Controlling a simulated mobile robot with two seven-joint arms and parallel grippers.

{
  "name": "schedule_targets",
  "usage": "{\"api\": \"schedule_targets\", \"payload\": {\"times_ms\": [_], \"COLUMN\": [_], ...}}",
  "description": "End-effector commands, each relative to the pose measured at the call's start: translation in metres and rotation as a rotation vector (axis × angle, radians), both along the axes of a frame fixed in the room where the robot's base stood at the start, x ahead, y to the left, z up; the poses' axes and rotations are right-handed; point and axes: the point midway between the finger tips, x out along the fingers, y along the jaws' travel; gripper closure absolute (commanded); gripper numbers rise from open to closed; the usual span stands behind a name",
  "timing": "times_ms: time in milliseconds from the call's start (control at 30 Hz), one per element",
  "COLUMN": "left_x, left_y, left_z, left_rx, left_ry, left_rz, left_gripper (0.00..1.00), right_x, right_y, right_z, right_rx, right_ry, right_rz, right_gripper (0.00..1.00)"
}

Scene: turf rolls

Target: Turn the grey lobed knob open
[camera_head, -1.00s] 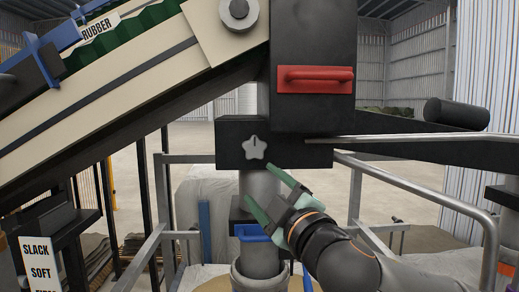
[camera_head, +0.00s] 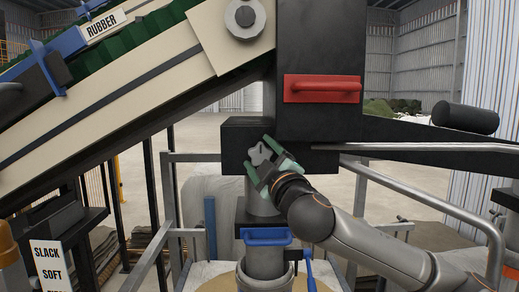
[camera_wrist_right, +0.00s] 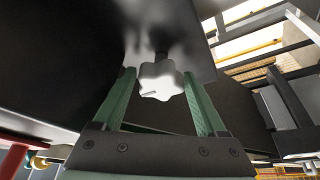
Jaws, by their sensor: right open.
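The grey lobed knob (camera_head: 261,154) is on the front of a black box (camera_head: 233,137) below the tall black housing. My right gripper (camera_head: 260,160) is at the knob, its green fingers on either side of it and partly covering it in the head view. In the right wrist view the knob (camera_wrist_right: 160,80) sits between the two open fingertips (camera_wrist_right: 158,88), with a gap to the fingers on both sides. A short dark line marks the knob's face. My left gripper is not in view.
A red handle (camera_head: 322,88) is on the housing above right. A blue handle (camera_head: 266,236) is on the pipe below. Grey railings (camera_head: 415,192) run to the right and left. A sloping conveyor (camera_head: 120,85) fills the upper left.

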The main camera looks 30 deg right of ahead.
Motion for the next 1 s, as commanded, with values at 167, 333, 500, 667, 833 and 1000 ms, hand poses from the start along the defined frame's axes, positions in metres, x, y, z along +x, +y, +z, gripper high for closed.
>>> {"api": "schedule_targets", "payload": {"times_ms": [167,333,500,667,833,1000], "left_x": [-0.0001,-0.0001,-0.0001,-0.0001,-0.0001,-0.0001], "left_y": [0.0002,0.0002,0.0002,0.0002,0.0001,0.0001], "left_z": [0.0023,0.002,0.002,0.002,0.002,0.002], "left_rx": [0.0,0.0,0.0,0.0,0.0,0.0], "left_ry": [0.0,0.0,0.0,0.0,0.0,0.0], "left_rz": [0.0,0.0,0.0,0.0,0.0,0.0], "left_gripper": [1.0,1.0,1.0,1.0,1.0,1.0], "right_x": [0.0068,0.0071,0.007,0.0069,0.0069,0.0068], "right_y": [-0.0014,-0.0014,-0.0014,-0.0015,-0.0015,-0.0014], "right_z": [0.0019,0.0016,0.0015,0.0015,0.0015,0.0014], "right_rx": [-0.001,-0.001,-0.001,-0.001,-0.001,-0.001], "right_ry": [-0.001,0.0,0.0,0.0,0.0,0.0], "right_rz": [0.0,0.001,0.001,0.001,0.001,0.001], "right_gripper": [0.26,0.26,0.37,0.55,0.74,0.93]}}
